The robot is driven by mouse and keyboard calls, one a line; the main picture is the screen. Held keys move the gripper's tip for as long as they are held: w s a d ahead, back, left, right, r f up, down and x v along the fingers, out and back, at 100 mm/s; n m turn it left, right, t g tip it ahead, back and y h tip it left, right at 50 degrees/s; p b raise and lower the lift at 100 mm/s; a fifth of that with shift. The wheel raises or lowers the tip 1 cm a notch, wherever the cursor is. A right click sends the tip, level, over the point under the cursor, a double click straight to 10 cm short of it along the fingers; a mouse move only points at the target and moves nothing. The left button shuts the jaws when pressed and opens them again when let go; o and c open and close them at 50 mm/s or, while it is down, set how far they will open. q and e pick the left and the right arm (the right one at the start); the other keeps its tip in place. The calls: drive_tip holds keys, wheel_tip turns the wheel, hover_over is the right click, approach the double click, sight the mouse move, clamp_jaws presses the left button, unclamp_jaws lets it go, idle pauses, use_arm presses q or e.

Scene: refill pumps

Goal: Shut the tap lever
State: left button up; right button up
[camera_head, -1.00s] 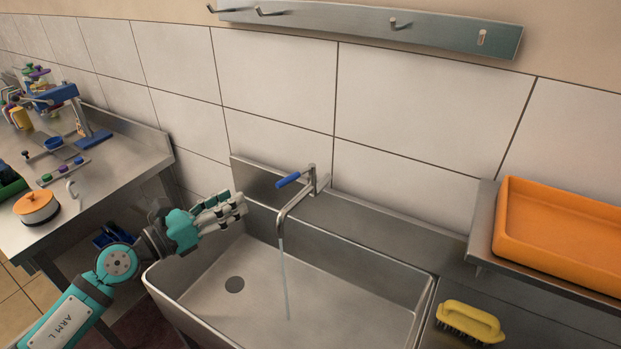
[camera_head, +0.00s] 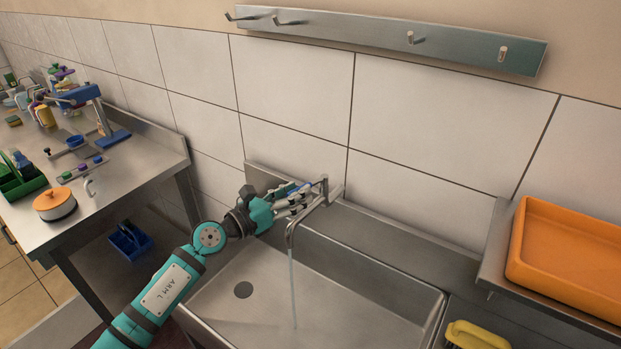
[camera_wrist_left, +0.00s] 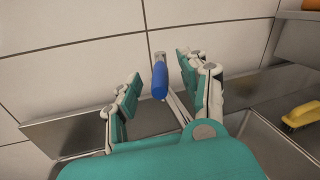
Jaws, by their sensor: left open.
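The tap (camera_head: 308,209) stands at the back of the steel sink, and a thin stream of water (camera_head: 292,290) runs from its spout into the basin. Its blue lever (camera_wrist_left: 159,78) points toward the camera in the left wrist view. My left gripper (camera_head: 301,194) is open at the lever, and its fingers hide most of the lever in the head view. In the left wrist view the lever lies between the two spread fingers of my left gripper (camera_wrist_left: 158,90), with gaps on both sides. My right gripper is not in view.
The sink basin (camera_head: 340,298) is empty apart from the water. An orange tray (camera_head: 570,250) is on a shelf at the right, above a yellow brush (camera_head: 476,335). A hook rail (camera_head: 460,50) is on the wall. A cluttered steel table (camera_head: 130,175) stands at the left.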

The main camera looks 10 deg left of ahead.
sight(310, 181)
use_arm(q)
drive_tip(key=x, duration=0.5)
clamp_jaws()
idle(0.4)
